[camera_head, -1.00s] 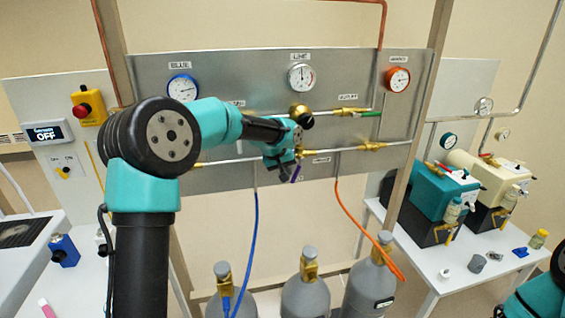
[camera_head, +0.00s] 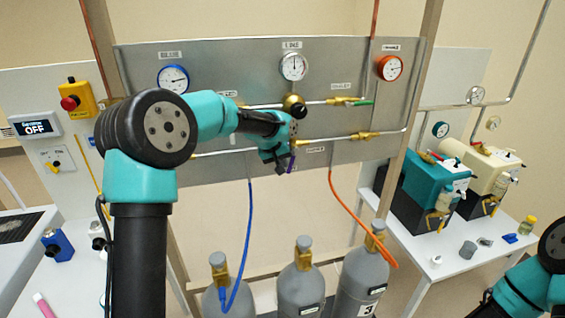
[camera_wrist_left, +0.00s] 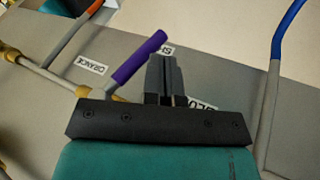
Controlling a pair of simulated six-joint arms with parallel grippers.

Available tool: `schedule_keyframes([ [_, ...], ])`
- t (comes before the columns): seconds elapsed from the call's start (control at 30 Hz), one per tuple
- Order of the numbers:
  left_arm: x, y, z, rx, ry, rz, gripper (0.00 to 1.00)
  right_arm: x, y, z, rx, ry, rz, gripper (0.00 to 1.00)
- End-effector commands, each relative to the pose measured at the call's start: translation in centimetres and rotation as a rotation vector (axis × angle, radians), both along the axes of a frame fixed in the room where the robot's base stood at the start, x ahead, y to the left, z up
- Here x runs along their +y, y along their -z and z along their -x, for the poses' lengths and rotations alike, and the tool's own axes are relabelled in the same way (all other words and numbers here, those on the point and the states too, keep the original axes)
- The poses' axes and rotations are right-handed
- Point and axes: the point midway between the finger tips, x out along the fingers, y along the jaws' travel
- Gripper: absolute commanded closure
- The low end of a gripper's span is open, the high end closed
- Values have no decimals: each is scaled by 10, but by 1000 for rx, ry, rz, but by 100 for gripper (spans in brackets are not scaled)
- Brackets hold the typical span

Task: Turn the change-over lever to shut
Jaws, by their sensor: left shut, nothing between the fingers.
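The change-over lever has a purple handle (camera_head: 292,162) and sits on the lower pipe of the grey panel, partly hidden behind my left gripper. In the left wrist view the purple handle (camera_wrist_left: 138,57) lies slantwise, just left of the fingers. My left gripper (camera_head: 284,163) is at the lever, with its fingers close together and empty. In the left wrist view the shut fingers (camera_wrist_left: 164,68) are beside the handle; I cannot tell whether they touch it. My right arm shows at the lower right of the head view, but its gripper does not.
The panel (camera_head: 215,60) carries a blue gauge (camera_head: 173,78), a middle gauge (camera_head: 293,66) and an orange gauge (camera_head: 389,67). Blue (camera_head: 248,230) and orange (camera_head: 345,205) hoses hang down to grey cylinders (camera_head: 300,288).

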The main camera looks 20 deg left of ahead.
Motion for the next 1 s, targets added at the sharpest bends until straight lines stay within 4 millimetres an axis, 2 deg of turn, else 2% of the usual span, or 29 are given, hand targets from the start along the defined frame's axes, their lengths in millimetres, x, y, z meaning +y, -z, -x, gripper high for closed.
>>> schedule_keyframes([
  [0.17,4,-16,8,-2,0,0,100,0,0,0,0,0,0,57],
  [0.6,21,-72,41,-2,6,0,100,0,0,0,0,0,0,57],
  [0.77,23,-80,46,-1,8,0,100,0,0,0,0,0,0,57],
  [1.0,23,-80,46,-1,7,0,100,0,0,0,0,0,0,57],
])
